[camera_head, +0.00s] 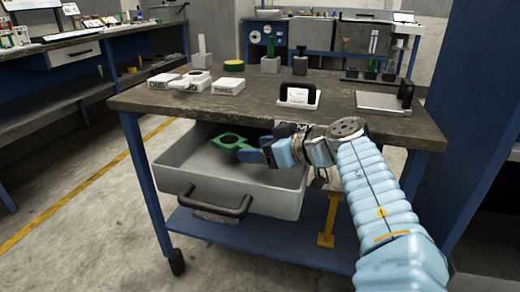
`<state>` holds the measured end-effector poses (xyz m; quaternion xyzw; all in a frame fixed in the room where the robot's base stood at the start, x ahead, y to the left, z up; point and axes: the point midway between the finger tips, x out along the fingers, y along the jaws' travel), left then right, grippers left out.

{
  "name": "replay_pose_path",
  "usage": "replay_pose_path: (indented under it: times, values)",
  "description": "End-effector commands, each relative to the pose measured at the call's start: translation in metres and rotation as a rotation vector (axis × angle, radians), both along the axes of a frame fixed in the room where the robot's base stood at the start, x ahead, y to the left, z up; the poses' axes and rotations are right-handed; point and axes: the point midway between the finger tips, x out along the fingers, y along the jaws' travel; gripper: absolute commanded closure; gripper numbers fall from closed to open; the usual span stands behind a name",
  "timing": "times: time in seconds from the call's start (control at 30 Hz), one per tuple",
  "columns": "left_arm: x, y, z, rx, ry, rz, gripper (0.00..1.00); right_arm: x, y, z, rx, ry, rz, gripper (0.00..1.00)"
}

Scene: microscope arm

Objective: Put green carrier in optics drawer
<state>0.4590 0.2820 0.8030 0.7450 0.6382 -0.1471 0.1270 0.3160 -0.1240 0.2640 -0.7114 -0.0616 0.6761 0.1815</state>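The green carrier (227,141), a ring with a short arm, is inside the outline of the open drawer, towards its back. The drawer is a light grey tray (178,176) pulled out under the bench top, with a dark handle on its front. The fingers partly hide that arm. Whether the carrier touches the drawer floor I cannot tell.
The bench top (250,105) is just above my wrist. It carries white labelled blocks (228,86), a white holder with a dark handle (298,96) and a flat plate (380,101). A blue lower shelf (265,240) lies below the drawer. Other benches stand behind and left.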

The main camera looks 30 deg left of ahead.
Motion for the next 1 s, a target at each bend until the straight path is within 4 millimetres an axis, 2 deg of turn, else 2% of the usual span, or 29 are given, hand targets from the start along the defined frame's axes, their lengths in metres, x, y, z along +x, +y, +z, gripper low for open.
replay_pose_path:
  times: [0.03, 0.13, 0.17, 0.47, 0.67, 0.73, 1.0]
  values:
    - [0.0, 0.0, 0.0, 0.0, 0.0, 0.0, 0.27, 0.0, 0.0, 0.0, 0.0, 0.0, 0.0, 0.57]
    - [0.0, 0.0, 0.001, 0.0, 0.0, 0.0, 0.12, 0.0, 0.0, 0.0, 0.0, 0.0, 0.0, 0.57]
    - [0.0, 0.0, 0.001, 0.0, 0.0, 0.0, 0.11, 0.0, 0.0, 0.0, 0.0, 0.0, 0.0, 0.57]
    - [0.0, 0.0, 0.003, 0.0, 0.0, 0.0, 0.11, 0.0, 0.001, 0.003, 0.001, 0.0, 0.001, 0.57]
    - [0.0, 0.0, 0.021, 0.0, 0.0, 0.0, 0.11, -0.003, 0.007, 0.029, 0.01, 0.007, 0.013, 0.57]
    - [-0.001, -0.018, 0.02, 0.004, -0.003, -0.006, 0.11, -0.003, 0.007, 0.019, 0.011, 0.005, 0.012, 0.57]
    - [-0.011, -0.079, 0.046, 0.003, -0.003, -0.004, 0.11, -0.002, 0.006, 0.017, 0.009, 0.005, 0.01, 0.57]
